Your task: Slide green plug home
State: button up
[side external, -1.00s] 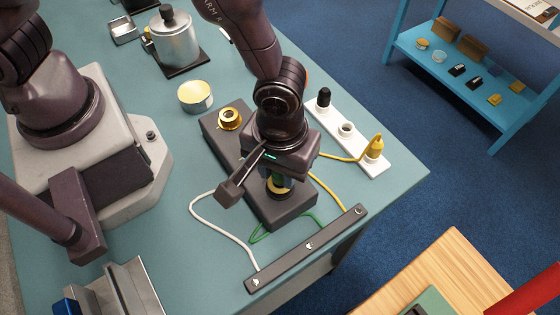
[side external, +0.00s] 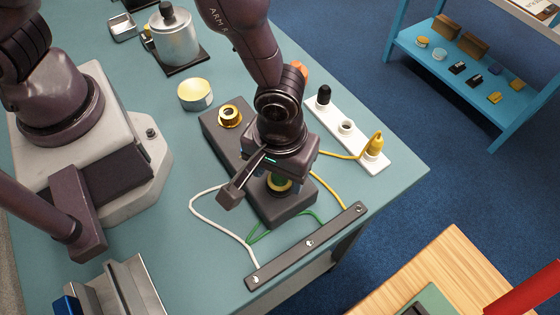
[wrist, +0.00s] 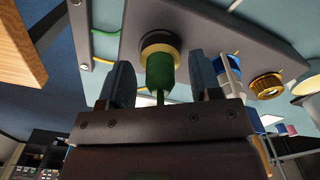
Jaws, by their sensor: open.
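The green plug (wrist: 159,75) stands at a socket with a pale brass ring (wrist: 158,50) in the dark console block (side external: 290,208). Its tip is at the ring; I cannot tell how deep it sits. Its green cable (side external: 313,215) runs to the dark strip on the table. My gripper (wrist: 161,78) is open, with one finger on each side of the plug and a gap to both. In the side external view my gripper is above the near end of the block and hides most of the plug.
A gold socket (side external: 230,116) is at the block's far end. A white strip (side external: 347,132) holds a yellow plug (side external: 375,143) and a black one (side external: 323,95). The dark cable strip (side external: 305,247) lies in front. A tin (side external: 195,95) and a pot (side external: 174,38) stand behind.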

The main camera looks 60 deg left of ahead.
notch_tip(320, 180, up, 13)
dwell(0.4)
jog(key=s+a+r+m+t, duration=0.2)
jog(key=a+r, duration=0.5)
jog(key=a, duration=0.4)
jog(key=s+a+r+m+t, duration=0.2)
jog(key=a+r, duration=0.6)
jog(key=a, duration=0.4)
jog(key=shift+s+m+t, duration=0.2)
jog(key=shift+m+t, duration=0.6)
jog(key=shift+m, duration=0.2)
